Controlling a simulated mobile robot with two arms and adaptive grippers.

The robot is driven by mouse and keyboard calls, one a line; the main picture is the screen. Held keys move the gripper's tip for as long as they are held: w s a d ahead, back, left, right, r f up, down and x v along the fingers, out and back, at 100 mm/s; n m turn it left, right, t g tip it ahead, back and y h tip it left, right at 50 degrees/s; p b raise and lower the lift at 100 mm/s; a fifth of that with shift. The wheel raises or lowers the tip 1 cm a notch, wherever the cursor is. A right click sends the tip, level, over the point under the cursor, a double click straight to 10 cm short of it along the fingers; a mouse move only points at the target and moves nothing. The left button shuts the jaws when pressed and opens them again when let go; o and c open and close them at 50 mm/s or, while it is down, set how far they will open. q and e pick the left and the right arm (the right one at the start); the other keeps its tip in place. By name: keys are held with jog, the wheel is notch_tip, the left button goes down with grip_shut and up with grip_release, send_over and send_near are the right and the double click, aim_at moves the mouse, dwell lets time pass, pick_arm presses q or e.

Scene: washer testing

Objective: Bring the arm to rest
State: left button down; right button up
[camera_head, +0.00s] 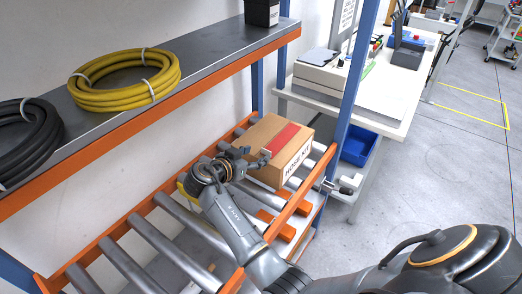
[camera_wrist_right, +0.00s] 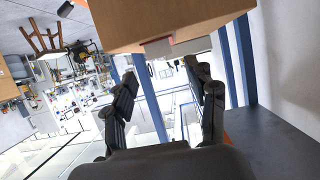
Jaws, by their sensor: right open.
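A brown cardboard box (camera_head: 262,137) with a red stripe and a printed white label sits on the roller rack (camera_head: 170,206). My right gripper (camera_head: 254,159) is at the box's near left side, with its fingers close to it. In the right wrist view the fingers (camera_wrist_right: 160,72) are spread with nothing between them. The box (camera_wrist_right: 165,20) fills the top of that view, partly just beyond the fingertips. I cannot tell whether a finger touches the box. My left gripper is not in view.
A shelf (camera_head: 210,62) above the rollers holds a yellow hose coil (camera_head: 124,79), a black hose coil (camera_head: 28,140) and a dark container (camera_head: 262,12). A blue post (camera_head: 352,75) stands right of the box. Behind it are a white workbench (camera_head: 385,117) and a blue bin (camera_head: 358,147).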

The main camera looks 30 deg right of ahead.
jog(key=shift+s+a+r, duration=0.1)
jog(key=shift+s+a, duration=0.1)
jog(key=shift+a, duration=0.15)
dwell(0.3)
